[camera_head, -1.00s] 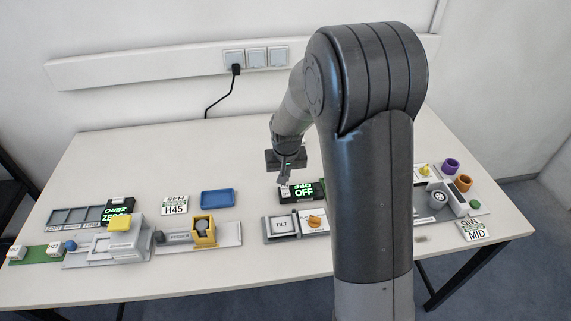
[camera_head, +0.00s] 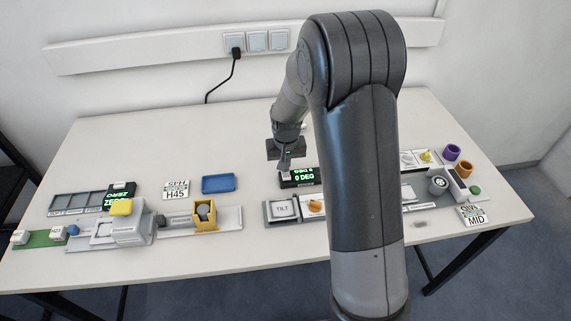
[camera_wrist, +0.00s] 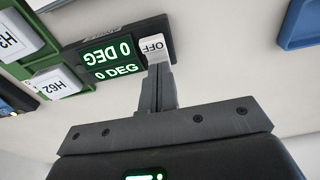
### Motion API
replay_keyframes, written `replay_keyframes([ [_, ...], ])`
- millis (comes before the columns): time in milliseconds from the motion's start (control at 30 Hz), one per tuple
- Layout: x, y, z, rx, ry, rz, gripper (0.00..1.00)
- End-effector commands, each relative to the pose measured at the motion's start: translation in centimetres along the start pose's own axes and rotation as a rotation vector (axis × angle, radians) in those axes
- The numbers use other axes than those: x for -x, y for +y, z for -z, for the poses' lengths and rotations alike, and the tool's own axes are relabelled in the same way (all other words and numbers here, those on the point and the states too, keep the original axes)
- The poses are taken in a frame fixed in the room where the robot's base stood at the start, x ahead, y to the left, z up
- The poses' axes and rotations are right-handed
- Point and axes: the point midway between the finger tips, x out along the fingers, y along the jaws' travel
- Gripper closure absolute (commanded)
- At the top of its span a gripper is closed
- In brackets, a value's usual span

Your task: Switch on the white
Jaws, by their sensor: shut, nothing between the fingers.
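A black box with a lit green display (camera_head: 303,176) stands at the back middle of the table, reading "0 DEG". In the wrist view the display (camera_wrist: 112,58) shows large, with a white switch piece (camera_wrist: 154,47) beside it, on which "OFF" is printed. My gripper (camera_head: 284,168) is shut and empty, pointing down at the left end of the box. In the wrist view its fingertips (camera_wrist: 158,70) are right at the white piece; I cannot tell whether they touch it. In the head view the fingers hide most of the white piece.
A TILT block (camera_head: 282,209) and an orange knob (camera_head: 315,206) lie in front of the display box. A blue tray (camera_head: 218,183) and an H45 card (camera_head: 176,189) lie to the left. My arm hides part of the table's right. The back of the table is clear.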

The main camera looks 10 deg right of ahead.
Motion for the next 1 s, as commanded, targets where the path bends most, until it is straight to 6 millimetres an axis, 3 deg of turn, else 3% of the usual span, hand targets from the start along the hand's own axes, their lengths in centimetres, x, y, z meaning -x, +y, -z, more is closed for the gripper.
replay_keyframes([
  [833,0.5,0.0,-1.6,0.0,0.0,0.0,1.0],
  [1000,1.7,0.0,-1.6,0.001,0.003,0.0,1.0],
])
